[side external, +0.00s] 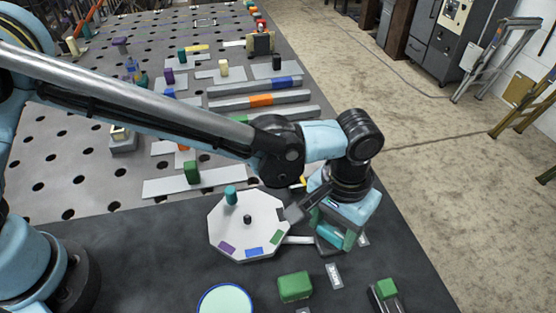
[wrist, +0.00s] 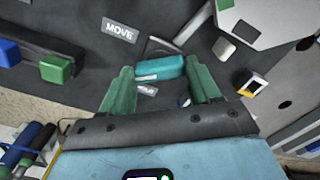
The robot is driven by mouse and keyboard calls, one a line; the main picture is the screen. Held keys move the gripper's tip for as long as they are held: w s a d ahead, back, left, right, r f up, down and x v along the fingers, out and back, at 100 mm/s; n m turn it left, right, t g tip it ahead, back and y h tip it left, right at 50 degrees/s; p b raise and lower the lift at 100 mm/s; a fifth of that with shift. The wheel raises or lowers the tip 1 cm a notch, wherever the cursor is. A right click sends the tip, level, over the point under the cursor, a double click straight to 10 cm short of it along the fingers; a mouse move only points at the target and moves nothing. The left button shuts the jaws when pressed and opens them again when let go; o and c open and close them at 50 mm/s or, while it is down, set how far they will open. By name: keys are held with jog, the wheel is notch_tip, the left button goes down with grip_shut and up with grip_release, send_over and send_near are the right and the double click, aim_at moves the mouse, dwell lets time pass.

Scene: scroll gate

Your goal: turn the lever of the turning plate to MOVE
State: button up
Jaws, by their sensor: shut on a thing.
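The turning plate (side external: 232,242) is a pale eight-sided disc with a dark hub, a teal peg standing on it and purple, blue and green patches. Its light lever arm (side external: 298,240) points right to a teal handle (side external: 328,235). My gripper (side external: 332,231) is shut on the handle, its fingers at either end. In the wrist view the teal handle (wrist: 160,68) lies between the green fingertips of my gripper (wrist: 160,85). The MOVE label (wrist: 119,30) lies apart from the handle, and also shows in the side view (side external: 333,275). Another label (wrist: 147,89), hard to read, is close by the handle.
A grey perforated table (side external: 60,180) with blocks and strips lies behind. The dark table's right edge is near my gripper.

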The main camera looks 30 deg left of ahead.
jog(key=m, duration=0.6)
jog(key=shift+m, duration=0.3)
dwell(0.5)
jog(key=o, duration=1.1)
jog(key=shift+c, duration=0.2)
jog(key=shift+r, duration=0.1)
notch_tip(320, 180, up, 12)
jog(key=w+a+r+n+t+h, duration=0.1)
jog(key=a+r+n+t, duration=0.1)
jog(key=a, duration=0.8)
jog(key=w+a+r+n+t, duration=0.1)
jog(key=a+n, duration=0.1)
jog(key=a, duration=0.8)
jog(key=s+a+f+n+t, duration=0.2)
jog(key=s+a, duration=0.1)
jog(key=a, duration=0.4)
jog(key=s+a+f+n+t+y, duration=0.1)
jog(key=s+a+f+n+t, duration=0.1)
jog(key=a, duration=0.6)
jog(key=shift+s+f+n, duration=0.25)
jog(key=shift+s+n, duration=0.15)
jog(key=shift+s, duration=0.2)
